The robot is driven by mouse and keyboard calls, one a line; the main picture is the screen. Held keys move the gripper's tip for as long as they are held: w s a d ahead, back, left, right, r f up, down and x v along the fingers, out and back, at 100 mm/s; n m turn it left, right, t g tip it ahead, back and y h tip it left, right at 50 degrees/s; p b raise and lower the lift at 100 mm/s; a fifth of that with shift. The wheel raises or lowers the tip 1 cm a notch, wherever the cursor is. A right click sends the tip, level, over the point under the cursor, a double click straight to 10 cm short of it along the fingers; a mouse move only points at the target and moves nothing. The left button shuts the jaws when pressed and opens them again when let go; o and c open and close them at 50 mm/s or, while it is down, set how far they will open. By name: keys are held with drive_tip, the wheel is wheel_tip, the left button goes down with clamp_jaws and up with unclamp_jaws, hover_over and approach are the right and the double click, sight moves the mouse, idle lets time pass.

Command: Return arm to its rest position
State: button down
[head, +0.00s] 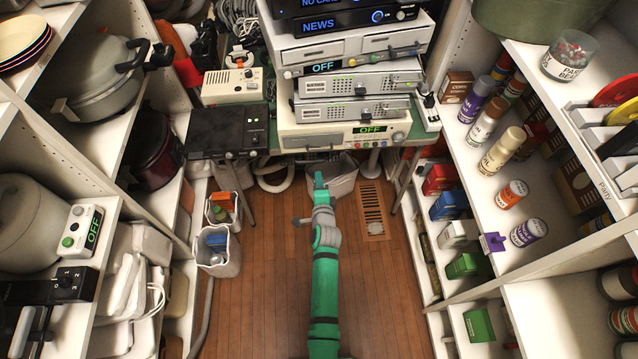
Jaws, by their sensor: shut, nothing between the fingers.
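My arm is green with grey joints and reaches forward from the bottom middle of the head view, over the wooden floor (265,290). My gripper (319,175) is at its far end, small in the picture, in front of a pale bin (342,182) on the floor under the table. The fingers look closed and I see nothing held between them. I cannot tell how far the gripper is from the bin.
Stacked electronics (355,110) stand on a green table (272,135) ahead. Loaded shelves line both sides, with spray cans (502,150) on the right and pots (95,85) on the left. White buckets (222,262) stand left of my arm. A floor vent (372,210) lies right.

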drive_tip(key=shift+v, duration=1)
drive_tip(key=s+a+r+n, duration=0.15)
drive_tip(key=s+n, duration=0.65)
drive_tip(key=s, duration=1.6)
drive_tip(key=s+a+r+n, duration=0.2)
drive_tip(key=s+r+n, duration=0.3)
drive_tip(key=s+r, duration=0.3)
drive_tip(key=s+a+r+n, duration=0.1)
drive_tip(key=s+r+n, duration=0.4)
drive_tip(key=s+r, duration=0.4)
drive_tip(key=s, duration=0.2)
drive_tip(key=shift+s+a+r+t, duration=0.15)
drive_tip(key=shift+s+a+t, duration=0.2)
drive_tip(key=shift+s+t, duration=0.05)
